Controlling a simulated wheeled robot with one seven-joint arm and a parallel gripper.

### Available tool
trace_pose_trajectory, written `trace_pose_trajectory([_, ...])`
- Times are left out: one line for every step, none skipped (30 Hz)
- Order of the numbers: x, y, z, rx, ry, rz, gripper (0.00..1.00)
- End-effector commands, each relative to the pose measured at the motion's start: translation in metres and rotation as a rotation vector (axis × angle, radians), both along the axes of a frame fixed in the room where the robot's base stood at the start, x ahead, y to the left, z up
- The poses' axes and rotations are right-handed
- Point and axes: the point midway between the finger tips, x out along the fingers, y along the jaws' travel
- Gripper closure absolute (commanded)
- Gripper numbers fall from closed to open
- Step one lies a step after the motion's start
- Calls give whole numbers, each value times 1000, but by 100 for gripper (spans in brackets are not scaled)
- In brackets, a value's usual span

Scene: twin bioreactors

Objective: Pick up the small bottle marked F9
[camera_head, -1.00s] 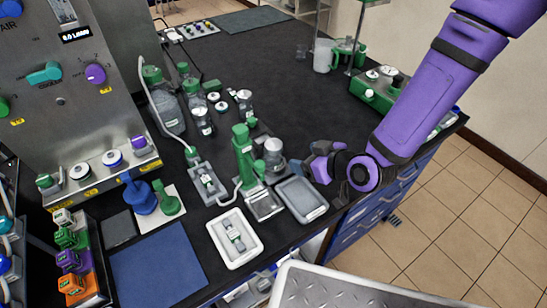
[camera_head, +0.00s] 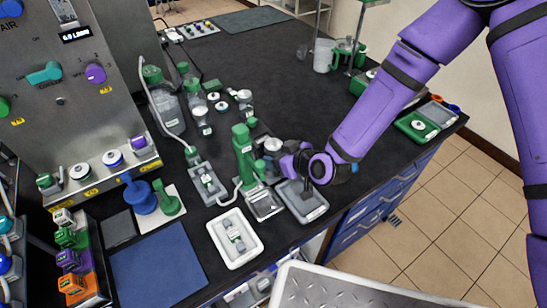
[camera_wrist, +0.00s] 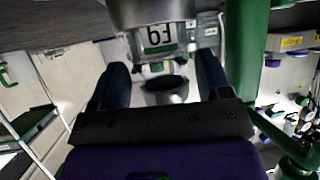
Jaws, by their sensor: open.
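The small bottle with the F9 label is at the top of the wrist view (camera_wrist: 159,36), its label upside down. In the head view, a clear jar with a grey lid (camera_head: 273,147), likely this bottle, stands behind the grey tray and is partly hidden by my gripper. My gripper (camera_head: 285,160) is just to its right, pointing left. In the wrist view, the dark fingers of my gripper (camera_wrist: 163,78) are spread apart, with the labelled bottle beyond their tips. A dark round shape shows between them. I cannot tell whether they touch the bottle.
A green upright stand (camera_head: 243,155) is close left of the jar. A grey tray (camera_head: 314,213) lies under my wrist, and a white tray (camera_head: 217,237) is front left. Several bottles (camera_head: 202,120) stand farther back.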

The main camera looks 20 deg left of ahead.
Motion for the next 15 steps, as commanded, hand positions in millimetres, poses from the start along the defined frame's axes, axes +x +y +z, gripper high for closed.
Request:
trace_pose_trajectory([2, 5, -4, 0, 2, 0, 29])
trace_pose_trajectory([3, 7, -5, 0, 2, 0, 29])
trace_pose_trajectory([4, 9, -6, 0, 2, 0, 29])
trace_pose_trajectory([5, 11, -7, -1, 1, 1, 29])
trace_pose_trajectory([6, 12, -7, -1, 1, 1, 29])
trace_pose_trajectory([6, 12, -8, -1, 1, 1, 29])
trace_pose_trajectory([6, 13, -8, -1, 1, 1, 29])
trace_pose_trajectory([6, 13, -8, -1, 1, 1, 29])
trace_pose_trajectory([6, 12, -8, -1, 1, 1, 29])
trace_pose_trajectory([6, 12, -8, -1, 1, 1, 29])
trace_pose_trajectory([6, 12, -8, -1, 1, 1, 29])
trace_pose_trajectory([6, 12, -8, -1, 1, 1, 29])
trace_pose_trajectory([6, 12, -8, -1, 1, 1, 36])
trace_pose_trajectory([6, 12, -8, -1, 1, 1, 43])
trace_pose_trajectory([6, 12, -8, -1, 1, 1, 52])
